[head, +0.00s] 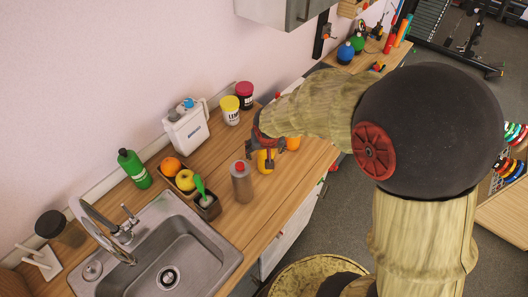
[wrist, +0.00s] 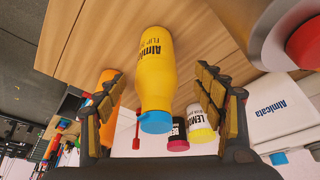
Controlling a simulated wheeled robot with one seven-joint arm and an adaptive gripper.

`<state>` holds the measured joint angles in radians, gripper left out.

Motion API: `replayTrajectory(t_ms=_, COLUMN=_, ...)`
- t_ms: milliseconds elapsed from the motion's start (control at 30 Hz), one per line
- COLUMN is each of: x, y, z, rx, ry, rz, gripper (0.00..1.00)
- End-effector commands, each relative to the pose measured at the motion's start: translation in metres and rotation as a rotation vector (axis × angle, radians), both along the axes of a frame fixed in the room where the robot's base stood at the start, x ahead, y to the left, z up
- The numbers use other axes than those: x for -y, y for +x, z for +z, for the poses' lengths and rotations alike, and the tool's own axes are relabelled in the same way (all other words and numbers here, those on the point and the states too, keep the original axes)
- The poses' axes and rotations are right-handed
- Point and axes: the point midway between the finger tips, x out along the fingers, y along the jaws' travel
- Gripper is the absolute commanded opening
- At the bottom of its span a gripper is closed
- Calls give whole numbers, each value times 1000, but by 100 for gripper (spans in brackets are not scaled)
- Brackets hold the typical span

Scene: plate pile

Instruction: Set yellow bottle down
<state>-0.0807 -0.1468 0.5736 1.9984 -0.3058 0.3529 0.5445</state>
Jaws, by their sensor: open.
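The yellow bottle (wrist: 155,65) has a blue cap and dark lettering. In the wrist view it is between the two fingers of my gripper (wrist: 156,78), its base against the wooden counter (wrist: 100,35). The fingers are spread, with a visible gap on each side of the bottle. In the head view the yellow bottle (head: 265,161) appears upright on the counter, its upper part hidden by my gripper (head: 259,146).
A grey bottle with a red cap (head: 241,183) stands close by, left of the yellow bottle. An orange item (head: 293,143) is just right of it. The sink (head: 165,250) is front left.

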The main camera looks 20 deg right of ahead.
Motion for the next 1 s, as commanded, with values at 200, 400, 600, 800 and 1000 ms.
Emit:
replayTrajectory(t_ms=200, x=3, y=8, z=-20, rx=-1, ry=0, rz=1, gripper=69)
replayTrajectory(t_ms=400, x=8, y=15, z=-39, rx=-3, ry=0, rz=0, gripper=69)
replayTrajectory(t_ms=600, x=11, y=26, z=-63, rx=-2, ry=-1, rz=1, gripper=69)
replayTrajectory(t_ms=800, x=11, y=27, z=-64, rx=1, ry=0, rz=1, gripper=69)
replayTrajectory(t_ms=1000, x=11, y=27, z=-64, rx=1, ry=-1, rz=1, gripper=60)
